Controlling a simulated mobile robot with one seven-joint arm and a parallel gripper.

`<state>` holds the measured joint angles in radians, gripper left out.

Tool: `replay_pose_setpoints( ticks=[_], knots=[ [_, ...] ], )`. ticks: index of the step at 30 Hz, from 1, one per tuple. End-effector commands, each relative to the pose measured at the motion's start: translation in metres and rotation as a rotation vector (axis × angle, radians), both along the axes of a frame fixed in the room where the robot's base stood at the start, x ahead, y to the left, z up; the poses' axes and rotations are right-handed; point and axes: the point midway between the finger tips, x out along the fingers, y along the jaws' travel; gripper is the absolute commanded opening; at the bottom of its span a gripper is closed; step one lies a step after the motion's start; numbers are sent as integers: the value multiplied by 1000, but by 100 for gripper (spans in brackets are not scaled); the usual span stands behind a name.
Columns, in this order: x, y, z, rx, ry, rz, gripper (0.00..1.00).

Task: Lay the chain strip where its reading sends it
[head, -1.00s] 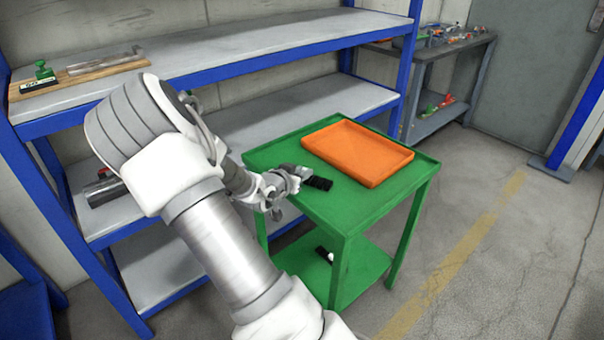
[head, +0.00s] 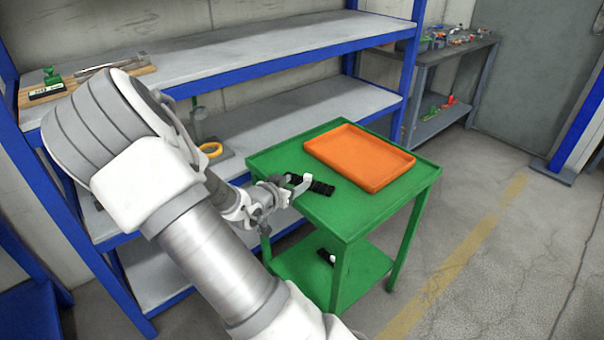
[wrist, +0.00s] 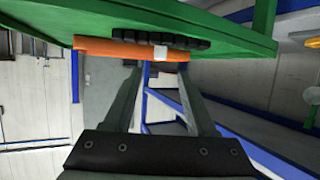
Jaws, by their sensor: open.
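The chain strip (head: 322,188) is a black segmented strip lying on the green cart's top (head: 345,218), left of the orange tray (head: 360,184). In the wrist view the strip (wrist: 188,42) shows edge-on, with a small white patch on it. My gripper (head: 298,187) is at the cart's left side, by the strip's left part. In the wrist view its two fingers (wrist: 160,75) stand apart with nothing visible between them, and the strip appears beyond the tips. Whether a finger touches the strip is unclear.
A blue-framed shelf (head: 290,45) stands behind the cart. It bears a wooden board with a green-handled stamp (head: 52,76) and an orange ring (head: 211,149). The cart's lower shelf holds a small black-and-white item (head: 326,256). Floor to the right is clear.

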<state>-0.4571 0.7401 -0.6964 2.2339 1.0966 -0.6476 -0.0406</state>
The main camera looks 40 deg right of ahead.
Motion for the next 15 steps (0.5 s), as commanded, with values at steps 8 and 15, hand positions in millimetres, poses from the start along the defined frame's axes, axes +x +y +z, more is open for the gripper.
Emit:
replay_pose_setpoints(
  ticks=[8,15],
  knots=[
    [-18,38,20,-1,-1,2,57],
    [-16,59,17,110,7,49,57]
  ],
)
